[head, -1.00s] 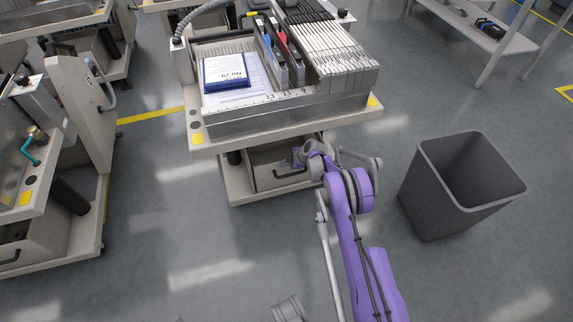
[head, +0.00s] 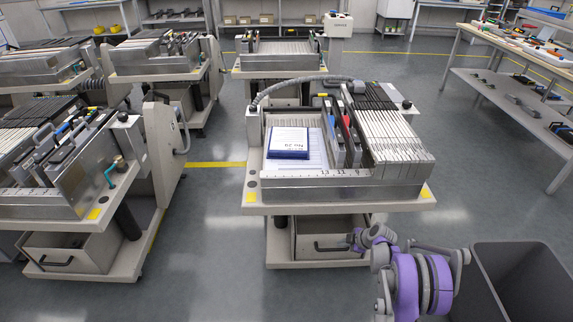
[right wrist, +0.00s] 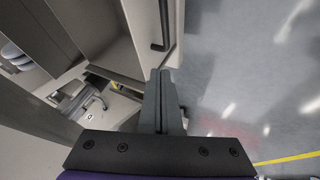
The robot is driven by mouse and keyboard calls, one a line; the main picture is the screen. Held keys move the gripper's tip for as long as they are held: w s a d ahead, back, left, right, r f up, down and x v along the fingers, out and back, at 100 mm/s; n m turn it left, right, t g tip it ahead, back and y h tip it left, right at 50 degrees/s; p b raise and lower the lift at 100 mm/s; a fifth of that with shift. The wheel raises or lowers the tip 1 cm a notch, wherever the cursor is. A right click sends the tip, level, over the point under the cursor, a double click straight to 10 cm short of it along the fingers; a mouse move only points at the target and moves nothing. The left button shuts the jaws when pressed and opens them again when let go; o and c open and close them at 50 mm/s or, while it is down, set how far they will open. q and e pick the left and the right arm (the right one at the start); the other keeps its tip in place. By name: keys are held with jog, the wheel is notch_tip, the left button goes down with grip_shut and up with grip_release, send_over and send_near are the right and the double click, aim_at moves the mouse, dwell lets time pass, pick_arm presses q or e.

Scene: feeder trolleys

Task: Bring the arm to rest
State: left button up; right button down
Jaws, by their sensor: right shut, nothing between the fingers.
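My right arm (head: 420,284), purple and grey, comes in at the lower right of the head view. My right gripper (head: 357,240) is in front of the lower drawer of the nearest trolley (head: 340,208), below its top. In the right wrist view its two dark fingers (right wrist: 160,100) lie together, with nothing between them. A drawer handle shows above them there. I cannot tell whether the fingers touch the trolley. My left gripper is not in view.
A dark grey bin (head: 515,285) stands right beside my right arm. The nearest trolley carries a blue-edged pad (head: 288,142) and rows of feeders. Another trolley (head: 90,205) stands at left. A shelf table (head: 505,95) is at right. Grey floor between them is clear.

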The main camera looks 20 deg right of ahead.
jog(key=shift+r, duration=0.1)
jog(key=s+a+r+m+g+h, duration=0.1)
jog(key=s+a+r+m, duration=0.2)
jog(key=s+a+r, duration=0.55)
jog(key=s+a+r+m+g, duration=0.1)
jog(key=s+a+r+m, duration=0.4)
jog(key=r, duration=0.6)
jog(key=s+a+r+m+h, duration=0.1)
jog(key=s+a+r+m, duration=0.2)
jog(key=s, duration=0.9)
jog(key=s+a+m+h, duration=0.1)
jog(key=s+a+m, duration=0.25)
jog(key=s, duration=0.85)
pick_arm(q)
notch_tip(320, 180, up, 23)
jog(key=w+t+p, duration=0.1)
jog(key=p, duration=1.9)
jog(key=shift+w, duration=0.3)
pick_arm(e)
notch_tip(320, 180, up, 23)
jog(key=w, duration=0.1)
jog(key=shift+w+a+r+t, duration=0.2)
jog(key=shift+w+t, duration=0.05)
jog(key=shift+t, duration=0.15)
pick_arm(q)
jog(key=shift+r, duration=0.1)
pick_arm(e)
jog(key=shift+n, duration=0.25)
